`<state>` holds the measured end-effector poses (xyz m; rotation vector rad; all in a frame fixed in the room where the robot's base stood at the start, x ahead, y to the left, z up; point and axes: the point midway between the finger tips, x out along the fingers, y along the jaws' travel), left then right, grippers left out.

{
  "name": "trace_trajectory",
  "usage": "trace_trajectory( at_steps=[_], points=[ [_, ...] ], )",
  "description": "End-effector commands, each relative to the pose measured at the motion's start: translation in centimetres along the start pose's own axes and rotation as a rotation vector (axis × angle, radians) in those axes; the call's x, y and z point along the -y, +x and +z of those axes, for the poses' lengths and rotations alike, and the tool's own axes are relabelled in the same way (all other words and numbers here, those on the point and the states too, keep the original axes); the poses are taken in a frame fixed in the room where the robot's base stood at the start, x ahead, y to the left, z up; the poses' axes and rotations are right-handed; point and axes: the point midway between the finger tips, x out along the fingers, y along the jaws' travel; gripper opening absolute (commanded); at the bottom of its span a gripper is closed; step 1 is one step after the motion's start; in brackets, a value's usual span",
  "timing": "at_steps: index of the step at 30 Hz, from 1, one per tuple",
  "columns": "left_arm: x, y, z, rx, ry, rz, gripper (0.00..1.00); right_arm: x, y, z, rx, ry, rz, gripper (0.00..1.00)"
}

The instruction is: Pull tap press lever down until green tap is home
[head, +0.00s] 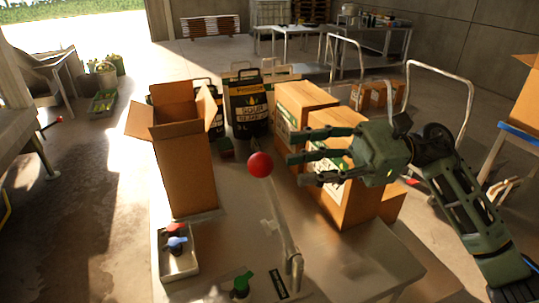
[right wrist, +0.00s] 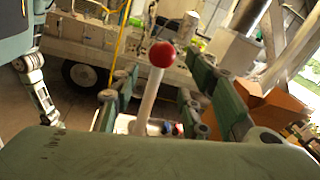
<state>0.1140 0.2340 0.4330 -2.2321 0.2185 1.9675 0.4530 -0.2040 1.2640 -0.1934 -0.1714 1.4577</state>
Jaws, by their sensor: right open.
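The tap press lever (head: 280,220) rises from the table top and ends in a red ball knob (head: 260,164). The knob also shows in the right wrist view (right wrist: 162,54), between and beyond the fingers. A green tap (head: 242,284) is at the table's front, near the lever's base; how far in it sits I cannot tell. My right gripper (head: 301,168) is open and empty, to the right of the knob, with its fingers pointing left toward it. It appears apart from the knob. My left gripper is out of view in the head view.
A tray (head: 180,268) with red and blue taps stands at the table's front left. An open cardboard box (head: 184,150) is behind it. Closed cartons (head: 345,205) stand behind my right gripper.

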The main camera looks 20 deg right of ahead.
Motion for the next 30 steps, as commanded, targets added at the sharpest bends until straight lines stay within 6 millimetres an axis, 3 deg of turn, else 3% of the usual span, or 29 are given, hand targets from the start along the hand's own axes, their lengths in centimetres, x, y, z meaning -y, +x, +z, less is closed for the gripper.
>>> trace_trajectory(
  at_steps=[6,9,15,22,30],
  points=[
    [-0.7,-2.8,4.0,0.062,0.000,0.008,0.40,0.0,3.7,0.6,0.004,0.000,0.003,0.41],
    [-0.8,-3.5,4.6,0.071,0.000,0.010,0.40,0.1,5.0,0.5,0.003,0.002,0.001,0.41],
    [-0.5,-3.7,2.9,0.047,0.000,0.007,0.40,0.0,6.2,0.2,0.002,0.001,0.000,0.41],
    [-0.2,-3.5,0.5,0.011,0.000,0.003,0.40,0.0,6.2,0.1,0.002,0.001,-0.001,0.41],
    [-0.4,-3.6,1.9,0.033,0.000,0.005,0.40,0.0,6.2,0.1,0.002,0.001,0.000,0.18]
  ],
)
